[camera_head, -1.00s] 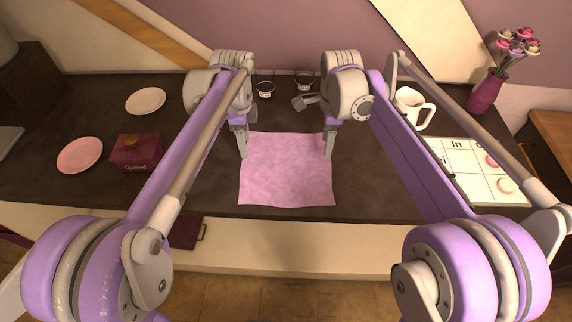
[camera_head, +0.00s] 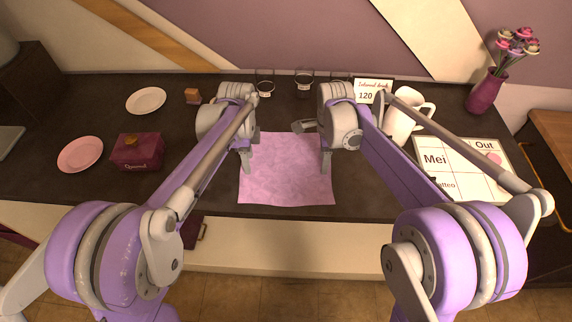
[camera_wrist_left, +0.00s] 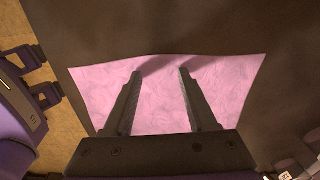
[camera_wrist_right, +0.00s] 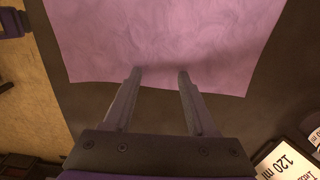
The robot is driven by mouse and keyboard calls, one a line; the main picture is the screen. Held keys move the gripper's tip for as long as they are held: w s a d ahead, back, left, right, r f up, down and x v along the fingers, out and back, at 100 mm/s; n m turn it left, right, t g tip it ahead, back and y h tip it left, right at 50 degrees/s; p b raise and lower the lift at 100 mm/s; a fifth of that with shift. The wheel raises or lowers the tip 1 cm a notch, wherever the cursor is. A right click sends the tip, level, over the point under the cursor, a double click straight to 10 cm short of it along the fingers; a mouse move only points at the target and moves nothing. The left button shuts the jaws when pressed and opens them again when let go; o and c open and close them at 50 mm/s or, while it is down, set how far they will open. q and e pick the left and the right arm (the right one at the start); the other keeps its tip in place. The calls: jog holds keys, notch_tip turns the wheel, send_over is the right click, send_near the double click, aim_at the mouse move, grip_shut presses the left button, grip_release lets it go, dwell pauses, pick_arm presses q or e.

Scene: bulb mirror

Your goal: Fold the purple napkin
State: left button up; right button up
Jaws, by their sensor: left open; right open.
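The purple napkin (camera_head: 287,180) lies flat and unfolded on the dark counter, between my two grippers in the head view. It also shows in the left wrist view (camera_wrist_left: 160,100) and the right wrist view (camera_wrist_right: 160,40). My left gripper (camera_head: 248,168) is open and empty over the napkin's left edge; its fingers (camera_wrist_left: 160,72) overlap the napkin in its wrist view. My right gripper (camera_head: 325,170) is open and empty at the napkin's right edge; its fingertips (camera_wrist_right: 160,72) reach over that edge. I cannot tell whether any fingertip touches the cloth.
A purple box (camera_head: 137,151), a pink plate (camera_head: 80,154) and a white plate (camera_head: 146,100) stand at left. Glasses (camera_head: 304,82) line the back. A white pitcher (camera_head: 400,122), a sign (camera_head: 372,92), a name board (camera_head: 462,168) and a flower vase (camera_head: 486,92) are at right.

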pick_arm(q)
jog(key=shift+f, duration=0.3)
pick_arm(e)
jog(key=shift+f, duration=0.3)
pick_arm(q)
jog(key=shift+s+r, duration=0.15)
jog(key=shift+c, duration=1.2)
pick_arm(e)
jog(key=shift+s+r, duration=0.15)
jog(key=shift+c, duration=1.2)
pick_arm(q)
grip_shut()
pick_arm(e)
grip_shut()
pick_arm(q)
jog(key=shift+r, duration=0.1)
pick_arm(e)
jog(key=shift+r, duration=0.1)
